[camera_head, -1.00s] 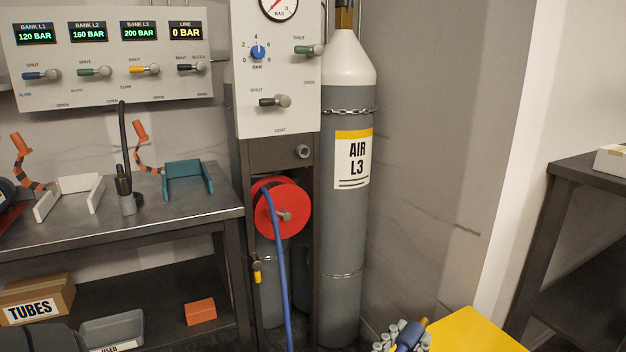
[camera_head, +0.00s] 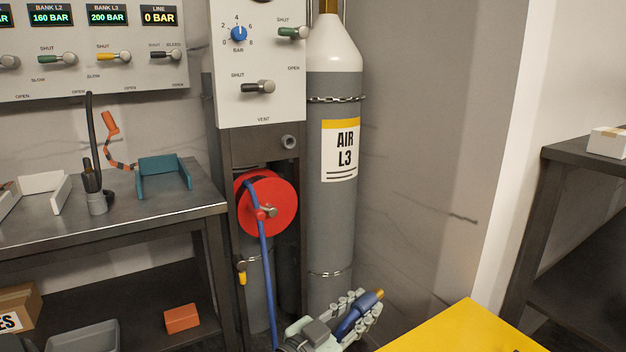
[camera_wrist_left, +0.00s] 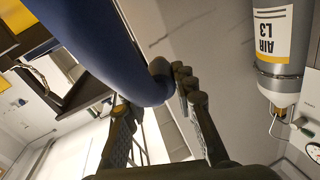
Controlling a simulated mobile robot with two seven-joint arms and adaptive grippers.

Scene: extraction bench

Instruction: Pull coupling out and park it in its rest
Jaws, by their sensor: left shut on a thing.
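The coupling is a dark blue cylinder (camera_head: 356,316) with a brass tip, low in the middle of the head view. My left gripper (camera_head: 362,306) is shut on it, with the tip pointing up and right past the fingers. In the left wrist view the blue body (camera_wrist_left: 100,45) runs large between the fingers (camera_wrist_left: 155,110). A blue hose (camera_head: 266,275) hangs from the red reel (camera_head: 284,200); its lower end is hidden. A grey round socket (camera_head: 289,142) on the dark frame above the reel is empty. I cannot tell which part is the rest. My right gripper is not in view.
A grey gas cylinder (camera_head: 331,230) labelled AIR L3 stands chained behind my left gripper. A steel bench (camera_head: 150,215) with a teal cradle (camera_head: 164,177) is at left. A yellow surface (camera_head: 460,330) lies at lower right. The wall area right of the cylinder is clear.

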